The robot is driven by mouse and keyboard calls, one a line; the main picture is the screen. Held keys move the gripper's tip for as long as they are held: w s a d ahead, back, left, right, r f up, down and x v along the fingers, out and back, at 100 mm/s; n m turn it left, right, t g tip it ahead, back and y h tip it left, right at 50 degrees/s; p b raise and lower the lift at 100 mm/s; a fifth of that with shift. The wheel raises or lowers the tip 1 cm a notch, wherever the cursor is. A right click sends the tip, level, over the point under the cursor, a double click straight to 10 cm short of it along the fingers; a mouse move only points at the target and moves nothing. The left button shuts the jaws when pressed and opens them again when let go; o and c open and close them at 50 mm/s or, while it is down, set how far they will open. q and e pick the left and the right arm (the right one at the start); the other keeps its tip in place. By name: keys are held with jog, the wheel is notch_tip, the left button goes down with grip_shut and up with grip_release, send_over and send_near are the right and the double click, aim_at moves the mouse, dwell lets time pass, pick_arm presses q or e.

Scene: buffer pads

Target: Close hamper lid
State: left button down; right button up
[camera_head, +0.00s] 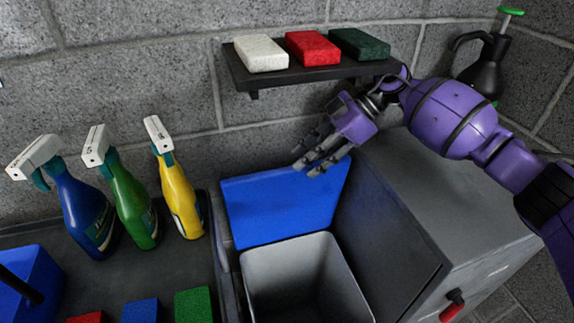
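The hamper (256,277) is a light grey bin at the bottom centre, with its opening facing up and its inside empty as far as I see. Its blue lid (280,207) stands raised at the back, leaning toward the wall, so the hamper is open. My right gripper (314,160) comes in from the right on a purple arm. Its dark fingers are spread and empty, just above or in front of the lid's upper right edge. I cannot tell whether they touch the lid. My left gripper is not in view.
A grey cabinet (435,200) with a red handle stands right of the hamper. A dark shelf (305,75) with white, red and green pads hangs above. Blue, green and yellow spray bottles (178,195) stand on the dark counter at left, behind coloured pads. A pump sprayer (487,70) is at back right.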

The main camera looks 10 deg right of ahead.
send_over(288, 195)
notch_tip(288, 195, down, 4)
jog(key=shift+f, duration=0.15)
jog(key=shift+c, duration=0.2)
grip_shut()
